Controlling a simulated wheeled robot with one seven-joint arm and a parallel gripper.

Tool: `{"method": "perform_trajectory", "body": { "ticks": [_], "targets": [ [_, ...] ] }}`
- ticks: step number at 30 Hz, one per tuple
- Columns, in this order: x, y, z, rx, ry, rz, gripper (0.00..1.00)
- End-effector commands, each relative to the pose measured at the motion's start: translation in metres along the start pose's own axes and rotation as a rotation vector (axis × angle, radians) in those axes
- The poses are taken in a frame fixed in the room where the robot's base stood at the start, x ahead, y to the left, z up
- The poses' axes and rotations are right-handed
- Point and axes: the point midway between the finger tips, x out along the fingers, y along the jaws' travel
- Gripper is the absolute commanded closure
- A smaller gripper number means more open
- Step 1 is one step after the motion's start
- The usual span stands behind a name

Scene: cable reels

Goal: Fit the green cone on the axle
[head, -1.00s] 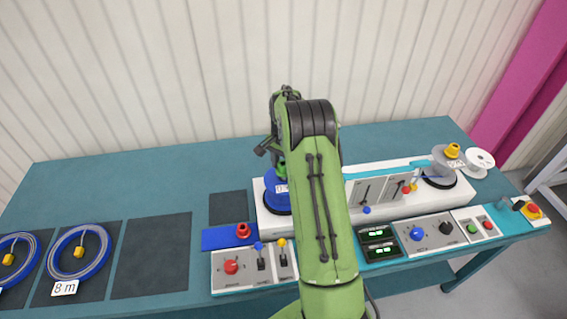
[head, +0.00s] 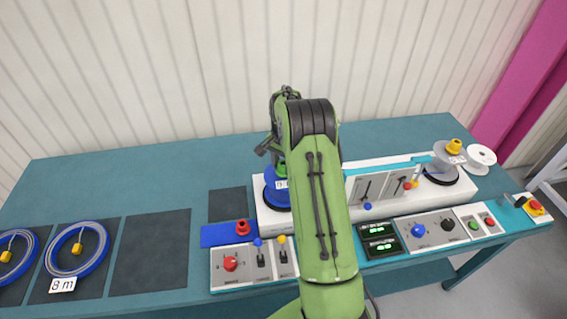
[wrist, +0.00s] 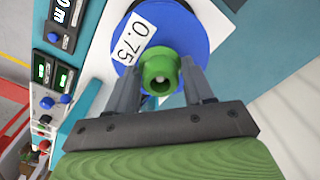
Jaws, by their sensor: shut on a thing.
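The green cone (wrist: 160,74) sits between the two fingers of my gripper (wrist: 164,68) in the wrist view, and the gripper is shut on it. A small pale tip shows in the cone's central hole; it may be the axle's end. Behind the cone is a blue reel (wrist: 190,30) with a white "0.75" label (wrist: 131,41). I cannot tell how far down the cone sits. In the head view my arm hides most of this; a bit of the green cone (head: 281,169) and the blue reel (head: 273,196) show at the arm's left.
The reel stands on a white machine (head: 268,222). To its right are a grey reel with a yellow cone (head: 455,146) and an empty white spool (head: 481,155). A red cone (head: 242,227) is on a blue plate (head: 215,236). Control panels line the front; blue coils (head: 76,270) lie left.

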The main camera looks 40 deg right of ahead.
Motion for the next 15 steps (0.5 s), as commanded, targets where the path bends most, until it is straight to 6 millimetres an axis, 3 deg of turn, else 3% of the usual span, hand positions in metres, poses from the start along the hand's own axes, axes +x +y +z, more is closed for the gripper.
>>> {"method": "perform_trajectory", "body": {
  "ticks": [6,7,12,15],
  "targets": [
    [0.0008,0.0,-0.0001,0.0,0.0,0.0,0.78],
    [0.0007,-0.0001,-0.0001,0.0,0.0,0.0,0.43],
    [0.0006,-0.0001,0.0,0.0,0.0,0.0,0.18],
    [0.0007,-0.0001,0.0,0.0,0.0,0.0,0.18]
  ]
}}
